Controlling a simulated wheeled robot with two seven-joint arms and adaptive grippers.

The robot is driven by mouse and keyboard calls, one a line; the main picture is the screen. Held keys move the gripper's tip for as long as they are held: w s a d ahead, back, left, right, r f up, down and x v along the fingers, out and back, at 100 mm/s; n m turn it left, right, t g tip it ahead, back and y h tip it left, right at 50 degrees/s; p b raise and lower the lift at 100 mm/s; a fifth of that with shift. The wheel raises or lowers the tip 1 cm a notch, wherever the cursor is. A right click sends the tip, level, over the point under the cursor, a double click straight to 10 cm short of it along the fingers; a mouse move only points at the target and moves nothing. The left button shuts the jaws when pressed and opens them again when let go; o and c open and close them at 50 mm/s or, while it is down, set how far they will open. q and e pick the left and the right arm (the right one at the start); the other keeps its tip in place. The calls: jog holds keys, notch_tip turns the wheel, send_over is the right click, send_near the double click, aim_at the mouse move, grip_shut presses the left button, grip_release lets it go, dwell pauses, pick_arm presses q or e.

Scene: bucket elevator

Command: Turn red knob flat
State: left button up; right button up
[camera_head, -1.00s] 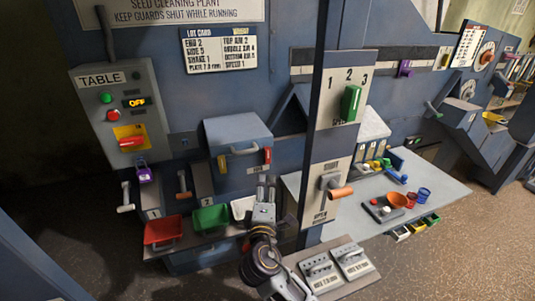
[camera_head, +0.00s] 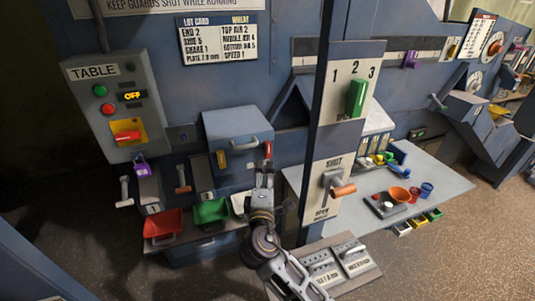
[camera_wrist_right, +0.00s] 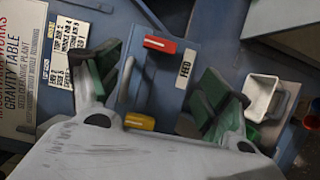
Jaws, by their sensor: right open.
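A small red knob (camera_head: 268,149) stands upright at the right of the grey-blue feed box front (camera_head: 237,128). In the right wrist view the red knob (camera_wrist_right: 160,45) shows beside a plate marked FEED (camera_wrist_right: 184,70). My right gripper (camera_head: 265,170) is just below the knob in the head view. In the wrist view its green-padded fingers (camera_wrist_right: 162,68) are spread wide, with the knob in the gap between them and nothing gripped. I cannot tell how far it is in depth. My left gripper is out of view.
A yellow knob (camera_head: 221,159) and a bar handle (camera_head: 244,144) are on the same box. Red (camera_head: 163,225) and green (camera_head: 211,211) trays sit below. A post with a green lever (camera_head: 356,98) stands right of my arm. The TABLE panel (camera_head: 117,103) has a red switch.

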aim_at(268, 152)
jog(key=shift+w+d+p, duration=0.15)
jog(key=shift+w+p, duration=0.25)
jog(key=shift+w, duration=1.7)
jog(key=shift+w+d+p, duration=0.2)
jog(key=shift+w+p, duration=0.15)
jog(key=shift+w, duration=1.8)
jog(key=shift+w+d+p, duration=0.15)
jog(key=shift+w+p, duration=0.25)
jog(key=shift+w, duration=1.7)
jog(key=shift+c, duration=0.2)
jog(key=c, duration=1)
